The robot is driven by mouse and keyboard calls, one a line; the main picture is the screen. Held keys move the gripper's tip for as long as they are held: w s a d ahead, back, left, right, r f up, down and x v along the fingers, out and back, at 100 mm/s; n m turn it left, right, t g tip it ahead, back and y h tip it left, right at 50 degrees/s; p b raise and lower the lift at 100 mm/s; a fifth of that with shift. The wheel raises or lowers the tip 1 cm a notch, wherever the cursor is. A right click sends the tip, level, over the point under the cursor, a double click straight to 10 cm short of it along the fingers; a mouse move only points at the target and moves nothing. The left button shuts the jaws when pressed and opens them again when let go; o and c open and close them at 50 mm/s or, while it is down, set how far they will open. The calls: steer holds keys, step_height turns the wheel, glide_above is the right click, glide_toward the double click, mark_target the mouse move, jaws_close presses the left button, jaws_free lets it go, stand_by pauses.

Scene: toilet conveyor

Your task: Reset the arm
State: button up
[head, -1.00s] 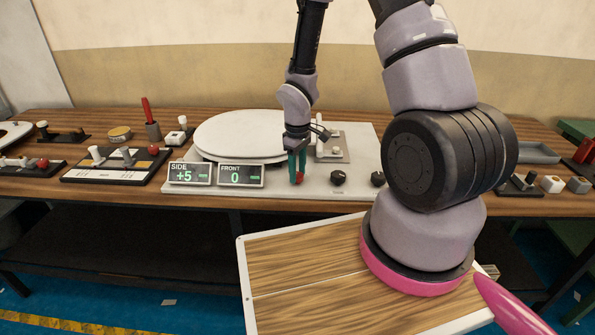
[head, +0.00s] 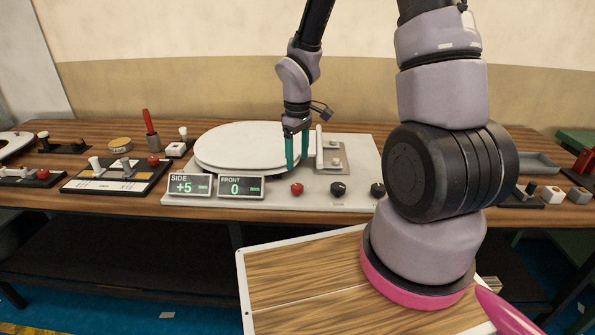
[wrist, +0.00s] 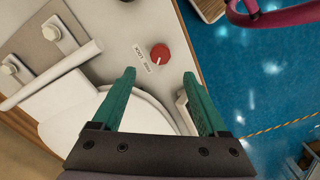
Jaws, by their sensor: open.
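My gripper (head: 296,152) has green fingers pointing down and stands open and empty above the panel, at the right edge of the white round disc. In the wrist view my gripper (wrist: 160,85) shows its two fingers well apart with nothing between them. A red knob (head: 296,189) is on the panel just below and in front of the fingertips, apart from them. The red knob also shows in the wrist view (wrist: 160,54), beyond the fingertips, beside printed lettering that I cannot read for certain.
The white disc (head: 240,146) lies on the grey panel (head: 360,150). Displays reading SIDE +5 (head: 190,185) and FRONT 0 (head: 241,186) stand at its front. Black knobs (head: 338,189) sit to the right. A lever board (head: 115,176) and other fixtures line the wooden bench. Open air lies above the bench.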

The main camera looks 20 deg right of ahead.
steer(key=shift+r, duration=0.95)
steer(key=s+d+r+m+t, duration=0.2)
steer(key=r+m, duration=0.1)
steer(key=r, duration=0.6)
steer(key=s+d+r+m+t, duration=0.1)
steer(key=s+d+r+m, duration=0.15)
steer(key=r, duration=0.65)
steer(key=s+d+r+m+t+y, duration=0.1)
steer(key=s+r+m+t+y, duration=0.1)
steer(key=s+r+m+t, duration=0.2)
steer(key=s+r+m, duration=0.3)
steer(key=s+r, duration=0.3)
steer(key=r, duration=0.2)
steer(key=shift+s+r, duration=0.2)
steer(key=shift+s, duration=0.05)
